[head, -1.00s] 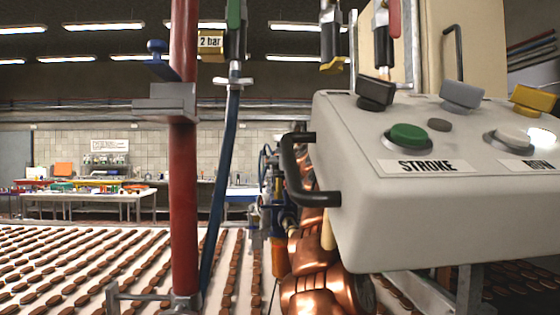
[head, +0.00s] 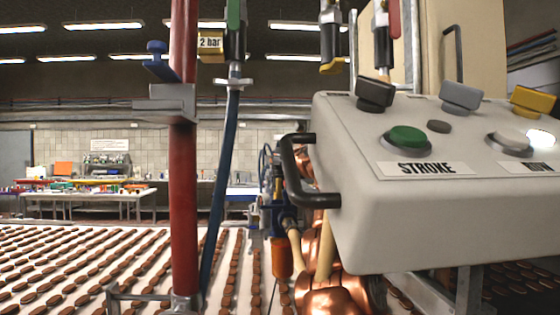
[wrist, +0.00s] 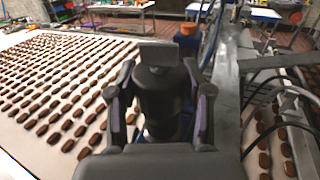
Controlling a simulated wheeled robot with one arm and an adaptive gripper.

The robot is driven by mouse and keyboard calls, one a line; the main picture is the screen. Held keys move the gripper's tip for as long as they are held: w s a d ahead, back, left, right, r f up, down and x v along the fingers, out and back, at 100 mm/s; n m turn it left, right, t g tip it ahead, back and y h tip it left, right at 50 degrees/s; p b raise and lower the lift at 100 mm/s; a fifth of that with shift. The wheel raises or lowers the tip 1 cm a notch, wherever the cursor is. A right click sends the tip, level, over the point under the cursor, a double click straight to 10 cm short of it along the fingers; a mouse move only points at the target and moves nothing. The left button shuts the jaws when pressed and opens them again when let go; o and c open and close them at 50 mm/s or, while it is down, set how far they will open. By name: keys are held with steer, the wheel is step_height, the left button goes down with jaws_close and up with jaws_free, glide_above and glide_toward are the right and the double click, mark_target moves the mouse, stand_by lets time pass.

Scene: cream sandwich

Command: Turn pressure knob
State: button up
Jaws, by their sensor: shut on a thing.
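In the wrist view my gripper (wrist: 160,82) has its dark fingers on both sides of a dark round part, which looks like the pressure knob (wrist: 163,98). The gripper is shut on it. A flat grey plate shows at the far end of the knob, and a blue part shows near it between the fingers. In the head view a blue regulator assembly (head: 265,218) with an orange-brown bowl (head: 282,257) stands left of the control box. The box and its handle partly hide this area, so the grip itself cannot be made out there.
The pale control box (head: 430,235) with a black handle (head: 290,175) and STROKE button (head: 407,140) fills the right. A red post (head: 183,215) and blue hose (head: 222,180) stand left. Rows of brown biscuits lie on the conveyor (head: 208,250).

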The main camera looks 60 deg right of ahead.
steer(key=shift+r+n+t+y+p, duration=0.1)
steer(key=shift+n+t+y+p, duration=0.55)
steer(key=shift+n+y, duration=0.6)
steer(key=shift+y, duration=0.35)
steer(key=o, duration=1.2)
steer(key=shift+s, duration=0.1)
steer(key=shift+v, duration=3.7)
